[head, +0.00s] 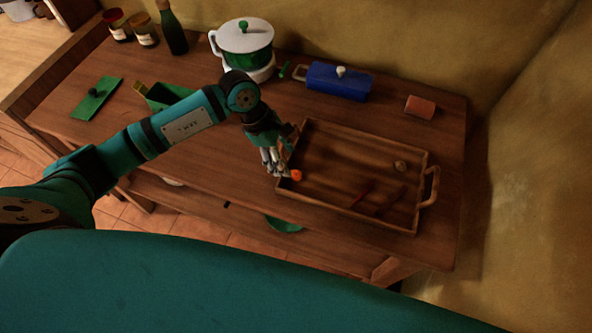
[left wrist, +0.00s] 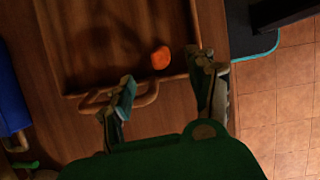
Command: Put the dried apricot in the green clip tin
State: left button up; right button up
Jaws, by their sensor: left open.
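The dried apricot (head: 296,175), small and orange, lies inside the wooden tray (head: 350,131) at its near left corner. It also shows in the left wrist view (left wrist: 161,57), beyond and between my fingertips. My left gripper (head: 273,163) is open and empty at the tray's left end, just left of the apricot; its two spread fingers show in the left wrist view (left wrist: 165,82). A green open box (head: 168,94), which looks like the green clip tin, stands behind my left forearm, partly hidden by it. My right gripper is not in view.
A green board (head: 97,98) lies at the left, near a bottle (head: 173,30).

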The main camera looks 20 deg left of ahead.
aim_at(294, 173)
pick_arm(q)
jog(key=p+x, duration=0.1)
jog(key=x, duration=0.5)
jog(key=shift+d, duration=0.1)
jog(key=shift+s, duration=0.1)
jog(key=c, duration=1)
